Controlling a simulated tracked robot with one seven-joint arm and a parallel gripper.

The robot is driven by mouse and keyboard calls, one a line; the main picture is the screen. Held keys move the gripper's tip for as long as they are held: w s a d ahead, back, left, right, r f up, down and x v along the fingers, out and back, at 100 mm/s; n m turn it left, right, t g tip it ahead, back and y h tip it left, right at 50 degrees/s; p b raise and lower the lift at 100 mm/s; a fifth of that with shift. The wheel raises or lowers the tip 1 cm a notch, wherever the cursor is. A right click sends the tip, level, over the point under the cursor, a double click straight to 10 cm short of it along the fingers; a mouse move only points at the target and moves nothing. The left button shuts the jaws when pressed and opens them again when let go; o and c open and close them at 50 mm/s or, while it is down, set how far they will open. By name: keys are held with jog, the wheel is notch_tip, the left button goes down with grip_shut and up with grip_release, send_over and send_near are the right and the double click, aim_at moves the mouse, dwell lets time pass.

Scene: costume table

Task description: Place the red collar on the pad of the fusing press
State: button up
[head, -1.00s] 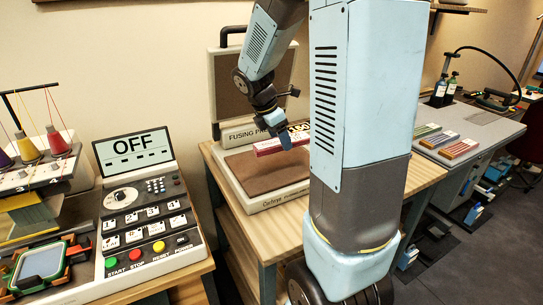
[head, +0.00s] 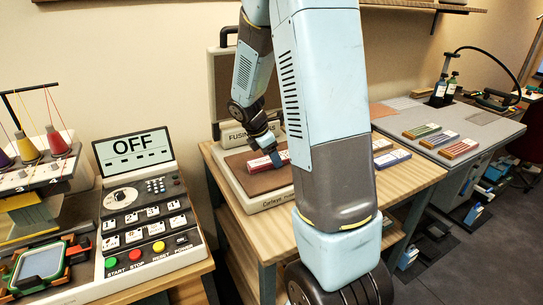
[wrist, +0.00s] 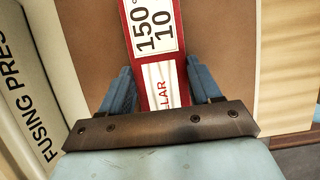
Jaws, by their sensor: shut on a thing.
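The red collar (head: 258,164) is a flat red bar with a white label, which reads 150, 10 and "LAR" in the wrist view (wrist: 152,60). My gripper (head: 273,152) is shut on it near one end, with a blue finger on each side in the wrist view (wrist: 160,88). The fusing press (head: 268,201) stands open, its upper plate raised at the back. The collar is over the brown pad (head: 240,182), low and close to it; I cannot tell whether it touches. The pad also fills the background in the wrist view (wrist: 225,45).
A control panel reading OFF (head: 150,215) stands at the left. A grey table (head: 475,135) with several coloured bars is at the right.

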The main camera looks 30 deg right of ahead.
jog(key=shift+s+f, duration=0.1)
jog(key=shift+f, duration=0.15)
jog(key=shift+s+f, duration=0.2)
jog(key=shift+f, duration=0.15)
jog(key=o, duration=1)
jog(key=shift+a+f, duration=0.1)
jog(key=shift+o, duration=0.2)
jog(key=shift+w+r, duration=0.15)
jog(key=shift+r, duration=0.35)
jog(key=v, duration=1.1)
jog(key=s+a+r+m+t+y, duration=0.2)
jog(key=s+a+r+m, duration=0.2)
jog(key=s+m, duration=0.5)
jog(key=s+a+r+m+t+y, duration=0.2)
jog(key=s+r+m, duration=0.6)
jog(key=s, duration=0.6)
jog(key=shift+s+a+m+t+y, duration=0.25)
jog(key=shift+a+m+t, duration=0.25)
jog(key=shift+a+t, duration=0.45)
